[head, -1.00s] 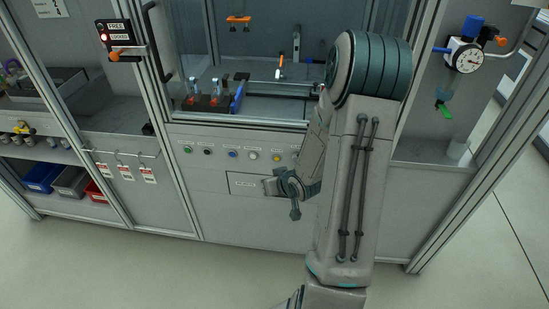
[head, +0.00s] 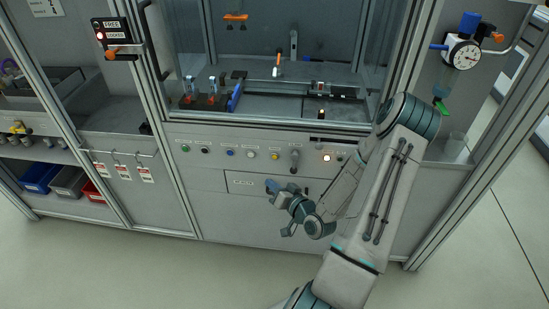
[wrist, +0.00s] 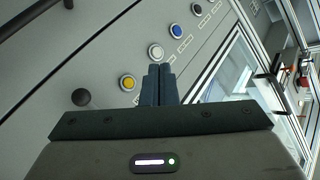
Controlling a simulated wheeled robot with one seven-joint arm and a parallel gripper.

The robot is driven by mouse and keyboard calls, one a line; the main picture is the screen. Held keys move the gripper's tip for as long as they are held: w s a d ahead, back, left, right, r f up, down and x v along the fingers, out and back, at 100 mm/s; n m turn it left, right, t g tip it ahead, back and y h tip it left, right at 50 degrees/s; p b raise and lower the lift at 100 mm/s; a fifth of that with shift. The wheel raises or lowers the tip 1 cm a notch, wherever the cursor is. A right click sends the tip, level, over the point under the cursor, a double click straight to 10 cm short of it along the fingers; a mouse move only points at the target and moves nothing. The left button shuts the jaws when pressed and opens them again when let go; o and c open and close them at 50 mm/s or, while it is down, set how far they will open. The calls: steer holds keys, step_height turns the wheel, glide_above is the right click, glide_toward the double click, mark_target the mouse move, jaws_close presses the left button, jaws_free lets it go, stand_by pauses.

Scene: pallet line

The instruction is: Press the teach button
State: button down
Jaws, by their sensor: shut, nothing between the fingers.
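A row of small buttons runs along the cabinet's front panel: green (head: 186,148), black (head: 206,150), blue (head: 230,153), white (head: 250,154) and yellow (head: 275,156). Their labels are too small to read, so I cannot tell which is the teach button. My gripper (head: 271,185) is in front of the panel, just below the white and yellow buttons. In the wrist view its fingers (wrist: 160,70) are shut and empty. There their tips appear just below the white button (wrist: 156,53), with the yellow button (wrist: 127,82) to the left; contact does not show.
A dark rotary handle (head: 294,160) and a lit lamp (head: 326,158) are right of the buttons. A drawer front (head: 245,183) lies below them. Above is a glazed bay with a work deck (head: 270,108).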

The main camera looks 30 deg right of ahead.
mark_target(275, 156)
steer(key=shift+w+d, duration=0.8)
steer(key=shift+w, duration=0.4)
steer(key=shift+w+d, duration=0.85)
steer(key=shift+w, duration=0.4)
steer(key=shift+w+d, duration=0.8)
steer(key=shift+w, duration=0.4)
steer(key=shift+w+d, duration=0.1)
steer(key=shift+w+d, duration=0.15)
steer(key=shift+w, duration=0.1)
steer(key=shift+w+d, duration=0.25)
steer(key=shift+w, duration=0.1)
steer(key=shift+s+a, duration=0.1)
steer(key=shift+s+a+b, duration=0.3)
steer(key=shift+s+a, duration=0.1)
steer(key=shift+s, duration=0.2)
